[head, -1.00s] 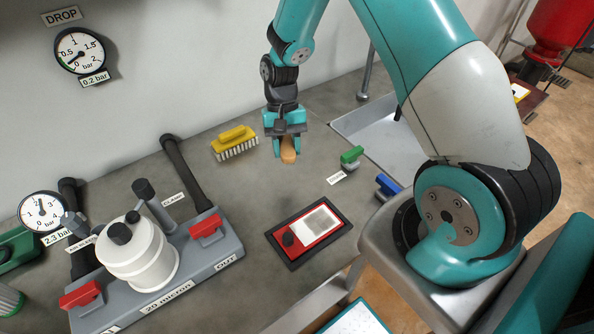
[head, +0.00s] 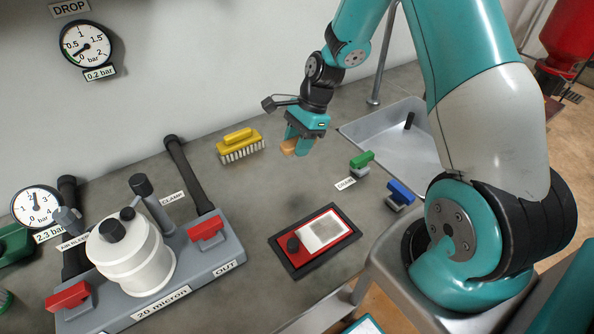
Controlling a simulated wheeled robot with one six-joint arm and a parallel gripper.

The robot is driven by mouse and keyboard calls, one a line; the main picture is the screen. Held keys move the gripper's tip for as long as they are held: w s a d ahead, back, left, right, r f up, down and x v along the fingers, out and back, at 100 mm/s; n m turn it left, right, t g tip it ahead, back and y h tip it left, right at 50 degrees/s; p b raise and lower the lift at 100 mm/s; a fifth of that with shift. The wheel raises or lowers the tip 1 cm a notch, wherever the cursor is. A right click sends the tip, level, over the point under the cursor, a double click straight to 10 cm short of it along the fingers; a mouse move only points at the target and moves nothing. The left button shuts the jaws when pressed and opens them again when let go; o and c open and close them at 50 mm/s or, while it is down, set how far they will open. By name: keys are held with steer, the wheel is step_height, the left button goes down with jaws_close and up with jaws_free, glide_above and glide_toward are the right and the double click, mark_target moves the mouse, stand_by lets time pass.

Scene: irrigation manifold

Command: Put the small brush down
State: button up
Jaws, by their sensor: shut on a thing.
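My gripper (head: 301,146) is over the grey bench, between the yellow brush and the metal sink. Its jaws are shut on a small tan piece, which I take to be the small brush (head: 289,147). The piece sticks out to the left of the fingers; most of it is hidden by them, and no bristles show. I cannot tell whether it touches the bench (head: 240,190). A larger yellow brush (head: 240,146) lies on the bench to the left, bristles towards the front, apart from my gripper.
A sink (head: 385,135) lies to the right. A green-handled valve (head: 361,162) and a blue-handled valve (head: 399,194) stand before it. A red-and-black tray (head: 315,240) lies in front. The white filter housing (head: 130,255) and red valves stand left. Bare bench lies around the yellow brush.

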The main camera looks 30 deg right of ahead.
mark_target(293, 180)
step_height(293, 180, down, 10)
steer(key=shift+r, duration=0.15)
stand_by(0.3)
steer(key=o, duration=0.9)
